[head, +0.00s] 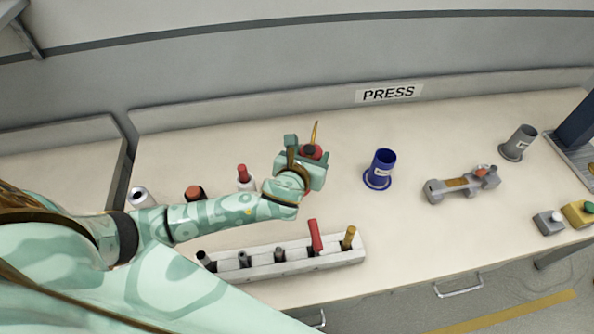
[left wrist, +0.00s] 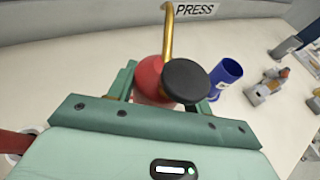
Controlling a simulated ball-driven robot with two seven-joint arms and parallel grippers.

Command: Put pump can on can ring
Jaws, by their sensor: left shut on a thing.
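The pump can (head: 314,133) is red with a black cap and a thin brass spout pointing up. My left gripper (head: 305,168) is shut on it above the bench; the left wrist view shows the can (left wrist: 150,74) between the fingers (left wrist: 165,92), its lower part hidden by the gripper. I cannot make out a bare can ring for certain. A blue cup (head: 383,165) with a flanged foot stands to the right of the gripper, apart from it; it also shows in the left wrist view (left wrist: 228,72). My right gripper is not in view.
A pale rack (head: 290,262) with several handled tools lies along the front edge. Behind my left arm stand a red-topped item (head: 242,174) and a white round item (head: 141,196). A grey fixture (head: 455,186) and a grey cup (head: 520,141) stand to the right. The back middle bench is clear.

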